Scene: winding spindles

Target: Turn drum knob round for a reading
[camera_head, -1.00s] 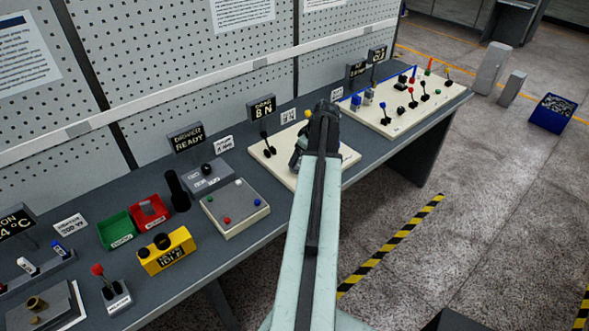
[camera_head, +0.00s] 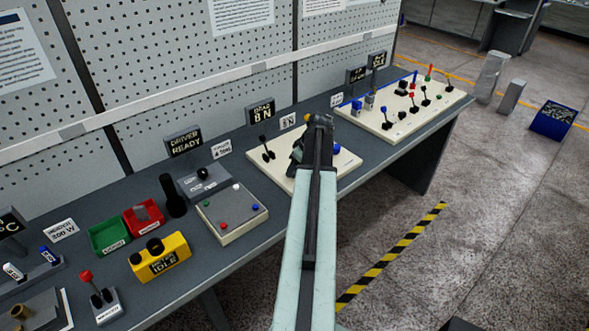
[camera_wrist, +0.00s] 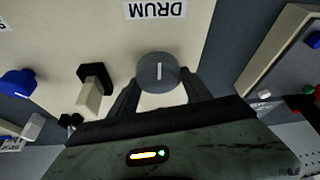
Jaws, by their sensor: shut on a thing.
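The drum knob (camera_wrist: 158,72) is a round grey knob with a white pointer line, below the upside-down word DRUM in the wrist view. My gripper (camera_wrist: 160,88) has one dark finger on each side of it and is shut on it. The knob is on a cream board (camera_head: 348,163) in the head view, where my arm hides it. My gripper (camera_head: 318,128) is over the middle of that board. A display (camera_head: 260,113) behind the board reads 8 N; its top word looks like DRAG.
A blue knob (camera_wrist: 17,83) and a black block with a pale peg (camera_wrist: 88,95) stand beside the drum knob. A black lever (camera_head: 265,147) stands on the board's left. Another cream board (camera_head: 400,112) with levers is further right. A yellow box (camera_head: 160,257) is nearer left.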

